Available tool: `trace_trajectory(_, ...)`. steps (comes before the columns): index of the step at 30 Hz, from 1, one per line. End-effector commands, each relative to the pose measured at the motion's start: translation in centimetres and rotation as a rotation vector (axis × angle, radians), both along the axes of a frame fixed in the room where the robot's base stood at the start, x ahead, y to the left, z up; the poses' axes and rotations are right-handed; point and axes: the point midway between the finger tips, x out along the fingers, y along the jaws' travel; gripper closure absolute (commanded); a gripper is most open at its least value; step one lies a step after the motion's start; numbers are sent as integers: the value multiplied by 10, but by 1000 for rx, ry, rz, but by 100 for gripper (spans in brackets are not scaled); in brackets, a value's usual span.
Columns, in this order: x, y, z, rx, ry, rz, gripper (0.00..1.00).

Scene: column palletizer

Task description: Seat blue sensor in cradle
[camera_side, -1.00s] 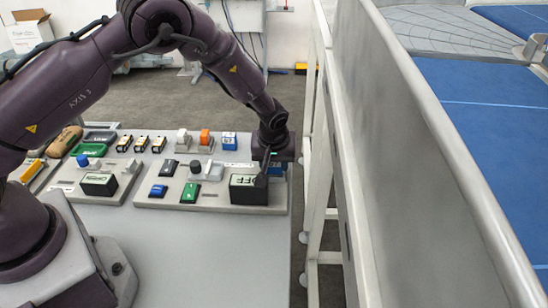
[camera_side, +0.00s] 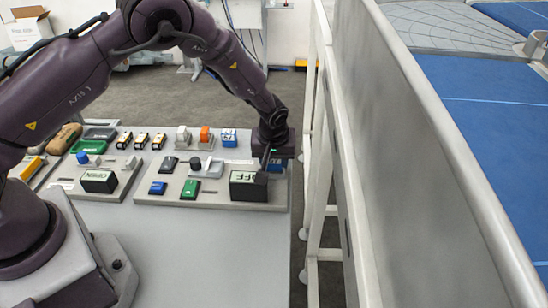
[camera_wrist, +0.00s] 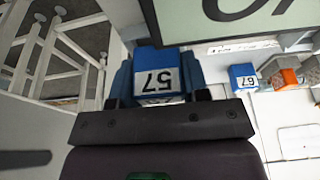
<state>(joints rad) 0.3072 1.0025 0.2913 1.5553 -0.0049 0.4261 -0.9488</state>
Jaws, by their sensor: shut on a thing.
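A blue sensor with a white label reading "57" (camera_wrist: 157,72) is between the fingers of my gripper (camera_wrist: 160,88) in the wrist view. In the side view, my gripper (camera_side: 274,155) is low over the right end of the panel, just behind the black display box. A bit of the blue sensor (camera_side: 279,168) shows under it. Most of the sensor is hidden by the gripper and the box. I cannot make out an empty cradle in either view, nor tell whether the sensor touches anything below it.
The display box (camera_side: 248,186) is close in front of my gripper. Another blue block, labelled "67" (camera_wrist: 243,77), stands beside an orange block (camera_wrist: 286,77). The grey panel (camera_side: 218,202) also holds a black knob and several coloured buttons. A metal railing (camera_side: 345,150) rises to the right.

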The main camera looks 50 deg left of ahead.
Motion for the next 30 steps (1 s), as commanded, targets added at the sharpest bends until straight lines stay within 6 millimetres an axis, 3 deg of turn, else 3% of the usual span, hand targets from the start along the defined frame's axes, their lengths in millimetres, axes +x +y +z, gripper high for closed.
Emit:
trace_trajectory(11,0,0,-3,0,0,0,85)
trace_trajectory(12,0,0,-3,-1,-1,0,51)
trace_trajectory(15,0,0,-3,0,0,0,28)
trace_trajectory(21,0,0,-3,0,0,0,28)
trace_trajectory(24,0,0,-3,0,0,0,11)
trace_trajectory(30,0,0,-3,0,0,0,11)
